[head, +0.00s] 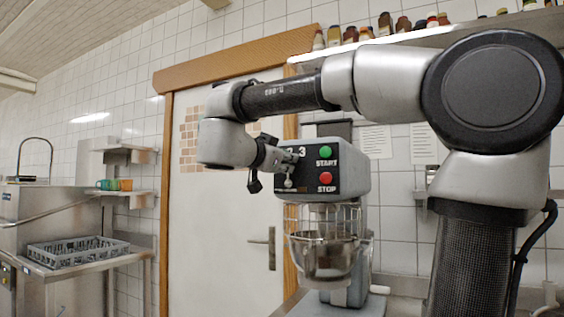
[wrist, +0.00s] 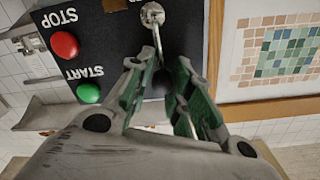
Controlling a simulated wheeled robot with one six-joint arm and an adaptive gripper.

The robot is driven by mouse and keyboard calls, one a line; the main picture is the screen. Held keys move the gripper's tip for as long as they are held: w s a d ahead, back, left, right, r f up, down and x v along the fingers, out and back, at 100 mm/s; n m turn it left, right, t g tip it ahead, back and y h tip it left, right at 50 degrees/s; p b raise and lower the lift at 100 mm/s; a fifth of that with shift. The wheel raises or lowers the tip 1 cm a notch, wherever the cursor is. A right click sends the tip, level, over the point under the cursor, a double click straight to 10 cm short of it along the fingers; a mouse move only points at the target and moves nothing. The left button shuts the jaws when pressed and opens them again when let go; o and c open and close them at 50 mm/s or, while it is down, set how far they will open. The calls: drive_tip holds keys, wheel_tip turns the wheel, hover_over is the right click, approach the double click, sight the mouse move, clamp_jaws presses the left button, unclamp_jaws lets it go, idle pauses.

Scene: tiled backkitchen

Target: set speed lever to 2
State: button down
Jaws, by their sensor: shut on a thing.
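The mixer (head: 345,180) is a grey machine with a black front panel, a green START button (head: 325,152) and a red STOP button (head: 326,178). My gripper (head: 280,160) is at the left of this panel. In the wrist view my gripper (wrist: 162,72) has its green-padded fingers closed around the metal speed lever (wrist: 153,16). The lever's round hub and part of its rod show; its end is hidden between the fingers. In the head view, a 2, partly covered, and a 3 show above the gripper. Which number the lever points at, I cannot tell.
A wire guard and steel bowl (head: 330,258) are below the mixer head. A white door (head: 215,225) with a wooden frame is behind my arm. A shelf of jars (head: 385,27) runs above. A crate (head: 75,252) sits on the steel counter at left.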

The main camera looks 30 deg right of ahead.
drive_tip(key=shift+r, duration=0.1)
idle(0.3)
drive_tip(key=c, duration=1.3)
unclamp_jaws()
drive_tip(key=shift+w, duration=0.1)
drive_tip(key=v, duration=1.2)
